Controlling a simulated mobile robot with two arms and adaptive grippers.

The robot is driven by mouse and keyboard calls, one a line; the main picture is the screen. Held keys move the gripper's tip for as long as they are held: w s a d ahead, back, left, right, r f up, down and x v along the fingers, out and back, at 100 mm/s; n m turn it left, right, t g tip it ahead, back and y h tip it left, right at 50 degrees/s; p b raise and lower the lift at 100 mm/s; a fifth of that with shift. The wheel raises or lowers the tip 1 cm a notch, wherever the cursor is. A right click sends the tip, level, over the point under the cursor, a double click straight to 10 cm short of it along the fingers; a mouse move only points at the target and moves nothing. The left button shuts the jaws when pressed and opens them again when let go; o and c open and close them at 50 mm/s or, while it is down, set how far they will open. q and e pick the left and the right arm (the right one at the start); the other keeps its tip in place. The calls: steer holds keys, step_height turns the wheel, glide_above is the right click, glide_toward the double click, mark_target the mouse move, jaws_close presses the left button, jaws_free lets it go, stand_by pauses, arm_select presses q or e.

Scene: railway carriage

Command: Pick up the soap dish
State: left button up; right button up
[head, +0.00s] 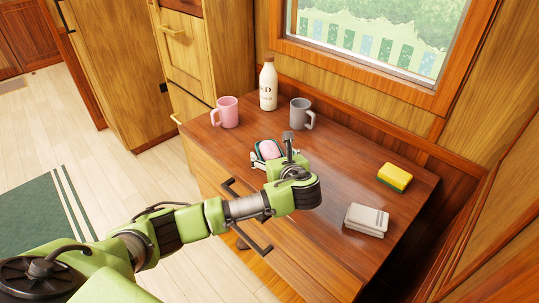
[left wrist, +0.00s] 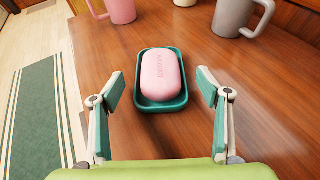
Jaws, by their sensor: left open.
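The soap dish (left wrist: 160,104) is a small green tray with a pink bar of soap (left wrist: 161,76) lying in it. It stands on the wooden counter top, ahead of and between my open left fingers in the left wrist view. My left gripper (left wrist: 158,90) is open and empty, with one finger to each side of the near end of the dish. In the head view the left gripper (head: 270,158) partly hides the dish, and the pink soap (head: 269,149) shows. My right gripper is in neither view.
A pink mug (head: 225,112), a white bottle (head: 268,86) and a grey mug (head: 302,113) stand behind the dish. A yellow and green sponge (head: 394,177) and a folded grey cloth (head: 366,220) lie to the right. The counter (head: 335,165) between is clear.

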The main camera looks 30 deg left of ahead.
mark_target(257, 144)
arm_select(q)
steer(key=x, duration=0.2)
steer(key=shift+w+a+f, duration=0.15)
steer(key=shift+w, duration=0.05)
steer(key=c, duration=1.1)
steer(key=shift+c, duration=0.2)
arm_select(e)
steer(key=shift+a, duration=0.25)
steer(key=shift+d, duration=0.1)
